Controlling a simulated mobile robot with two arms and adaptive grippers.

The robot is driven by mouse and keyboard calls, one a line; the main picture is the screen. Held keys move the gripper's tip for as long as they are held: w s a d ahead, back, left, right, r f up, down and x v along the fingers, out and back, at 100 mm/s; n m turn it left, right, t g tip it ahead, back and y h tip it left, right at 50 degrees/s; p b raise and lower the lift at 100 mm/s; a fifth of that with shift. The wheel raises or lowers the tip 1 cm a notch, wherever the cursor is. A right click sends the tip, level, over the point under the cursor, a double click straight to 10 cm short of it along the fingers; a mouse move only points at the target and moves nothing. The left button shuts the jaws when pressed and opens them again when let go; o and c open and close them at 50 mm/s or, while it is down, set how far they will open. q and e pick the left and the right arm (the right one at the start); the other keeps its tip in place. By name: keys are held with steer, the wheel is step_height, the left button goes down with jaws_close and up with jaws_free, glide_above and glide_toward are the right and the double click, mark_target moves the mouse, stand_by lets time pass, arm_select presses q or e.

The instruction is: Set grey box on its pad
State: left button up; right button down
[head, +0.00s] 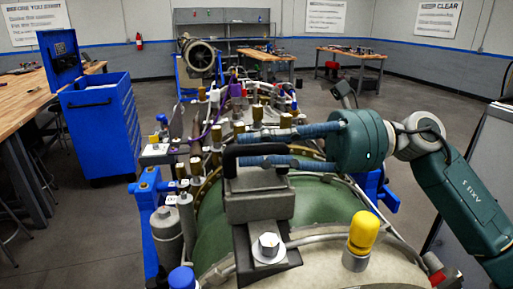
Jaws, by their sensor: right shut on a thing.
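The grey box (258,203), with a black loop handle (230,160) on top, is in the middle of the head view, over the green turbine casing (325,203). My right gripper (246,150) reaches in from the right and is shut on the box's handle, one finger above its bar and one below. The box looks about level. A dark bracket (283,258) with a pale washer and a bolt is just in front of it. I cannot tell whether the box touches what is beneath it. No pad can be made out clearly. My left gripper is not in view.
A yellow-capped fitting (363,232) stands up at front right, and a grey cylinder (166,232) at left. Pipes and brass fittings crowd the turbine behind the box. A blue tool cabinet (102,130) and wooden bench (25,95) stand at left.

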mark_target(287, 151)
steer(key=shift+a+f, duration=0.1)
steer(key=shift+f, duration=0.35)
steer(key=c, duration=1.7)
jaws_free()
steer(key=shift+s, duration=0.1)
steer(key=shift+o, duration=1.1)
steer(key=shift+o, duration=0.7)
steer(key=shift+f, duration=0.2)
steer(key=shift+r, duration=0.1)
steer(key=shift+d+b, duration=0.45)
steer(key=shift+d, duration=0.4)
steer(key=shift+w+d+r+b, duration=0.15)
steer(key=shift+d+b, duration=0.1)
steer(key=shift+d, duration=0.55)
steer(key=shift+w+d+f+b, duration=0.1)
steer(key=shift+w+d+b, duration=0.1)
steer(key=shift+d, duration=0.55)
steer(key=shift+d+r, duration=0.25)
steer(key=shift+d, duration=1)
